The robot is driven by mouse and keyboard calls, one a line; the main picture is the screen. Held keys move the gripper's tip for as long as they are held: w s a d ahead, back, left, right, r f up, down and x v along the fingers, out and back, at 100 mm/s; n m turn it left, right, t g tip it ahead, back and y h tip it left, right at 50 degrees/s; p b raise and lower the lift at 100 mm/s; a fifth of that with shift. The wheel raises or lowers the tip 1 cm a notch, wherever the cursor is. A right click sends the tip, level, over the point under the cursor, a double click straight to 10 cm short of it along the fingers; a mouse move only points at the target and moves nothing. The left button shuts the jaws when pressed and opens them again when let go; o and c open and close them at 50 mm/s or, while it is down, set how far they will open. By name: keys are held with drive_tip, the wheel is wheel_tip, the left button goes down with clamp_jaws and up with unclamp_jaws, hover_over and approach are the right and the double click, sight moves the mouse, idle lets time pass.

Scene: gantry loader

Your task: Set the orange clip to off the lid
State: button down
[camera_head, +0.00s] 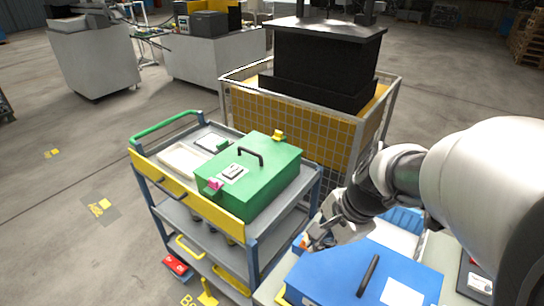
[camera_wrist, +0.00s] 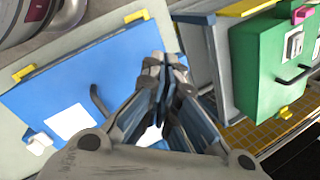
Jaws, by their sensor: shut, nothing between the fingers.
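A small orange piece, likely the orange clip (camera_head: 303,241), shows at the far left edge of the blue box, beside my gripper (camera_head: 314,240). My gripper's fingers hide part of it, so I cannot tell how it sits on the lid. The blue lid (camera_head: 335,272) has a black handle (camera_head: 368,276) and a white label. In the wrist view my gripper (camera_wrist: 165,66) is shut and empty over the edge of the blue lid (camera_wrist: 60,85). The orange clip is not clear there; yellow clips (camera_wrist: 137,16) and a white clip (camera_wrist: 38,143) show at the lid's edges.
A grey trolley (camera_head: 200,217) with yellow panels stands left of the blue box. It carries a green box (camera_head: 262,185) with a pink clip (camera_head: 215,185) and a yellow clip (camera_head: 279,135). A yellow mesh cage (camera_head: 290,125) stands behind. Floor at left is open.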

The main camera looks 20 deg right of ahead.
drive_tip(key=w+d+f+m+p, duration=0.2)
drive_tip(key=d+f+m, duration=0.3)
drive_tip(key=d+m, duration=0.6)
drive_tip(key=shift+w+f+y, duration=0.4)
drive_tip(key=shift+w, duration=0.05)
drive_tip(key=b+x, duration=0.4)
drive_tip(key=x, duration=0.5)
drive_tip(key=shift+w+a+f, duration=0.1)
drive_tip(key=shift+f, duration=0.25)
drive_tip(key=w+a, duration=0.2)
drive_tip(key=shift+w+f+b, duration=0.15)
drive_tip(key=shift+w+b, duration=0.15)
drive_tip(key=shift+b, duration=0.1)
drive_tip(key=shift+w+a, duration=0.25)
drive_tip(key=shift+w, duration=0.15)
